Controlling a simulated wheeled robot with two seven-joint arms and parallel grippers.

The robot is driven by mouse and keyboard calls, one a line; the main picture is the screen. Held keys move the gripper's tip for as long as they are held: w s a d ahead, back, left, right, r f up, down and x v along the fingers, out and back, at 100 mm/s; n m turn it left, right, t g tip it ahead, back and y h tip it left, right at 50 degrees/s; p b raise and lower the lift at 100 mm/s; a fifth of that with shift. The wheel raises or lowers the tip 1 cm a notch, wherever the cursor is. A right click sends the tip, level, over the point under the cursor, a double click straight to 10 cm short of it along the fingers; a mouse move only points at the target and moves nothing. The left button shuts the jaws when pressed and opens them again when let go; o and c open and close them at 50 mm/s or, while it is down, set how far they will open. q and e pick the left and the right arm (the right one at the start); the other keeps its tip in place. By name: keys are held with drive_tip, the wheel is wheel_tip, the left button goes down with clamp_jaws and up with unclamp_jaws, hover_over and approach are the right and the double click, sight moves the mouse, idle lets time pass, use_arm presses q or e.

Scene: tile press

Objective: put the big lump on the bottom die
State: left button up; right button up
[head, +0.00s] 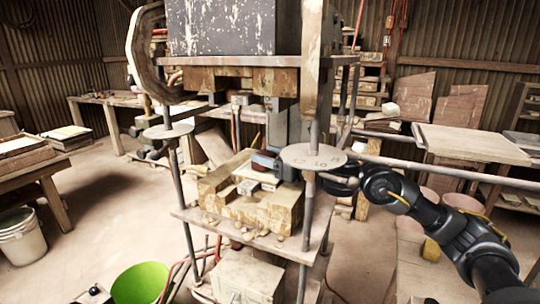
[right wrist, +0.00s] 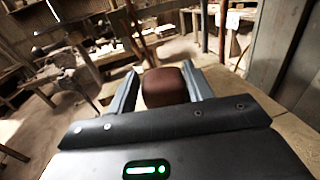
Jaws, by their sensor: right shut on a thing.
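The big lump (right wrist: 166,88) is a reddish-brown, rounded block in the right wrist view, held between the two grey fingers of my right gripper (right wrist: 160,90). In the head view my right gripper (head: 268,161) reaches in from the right, behind the front post and plate, and is over the bottom die. The lump is mostly hidden there. The bottom die (head: 226,204) is a worn yellow-brown block on the press's lower platform, with pale grey pieces in its top. I cannot tell whether the lump touches the die. My left gripper is not in view.
The upper die (head: 214,78) hangs above under the heavy press head, with an open gap between. Steel posts and a round plate (head: 313,157) stand close to my right arm. Small crumbs lie on the platform (head: 274,246). A green bucket (head: 140,283) stands at lower left.

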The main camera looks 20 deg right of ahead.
drive_tip(key=o, duration=1.2)
drive_tip(key=shift+o, duration=0.2)
drive_tip(key=b+v, duration=0.3)
drive_tip(key=v, duration=0.6)
drive_tip(key=shift+s+d+f, duration=0.1)
drive_tip(key=shift+f, duration=0.1)
drive_tip(key=shift+s+d+r+b, duration=0.1)
drive_tip(key=shift+s+d+b, duration=0.1)
drive_tip(key=shift+s+b, duration=0.15)
drive_tip(key=shift+s+d+r, duration=0.1)
drive_tip(key=shift+s+d, duration=0.05)
drive_tip(key=shift+s, duration=0.2)
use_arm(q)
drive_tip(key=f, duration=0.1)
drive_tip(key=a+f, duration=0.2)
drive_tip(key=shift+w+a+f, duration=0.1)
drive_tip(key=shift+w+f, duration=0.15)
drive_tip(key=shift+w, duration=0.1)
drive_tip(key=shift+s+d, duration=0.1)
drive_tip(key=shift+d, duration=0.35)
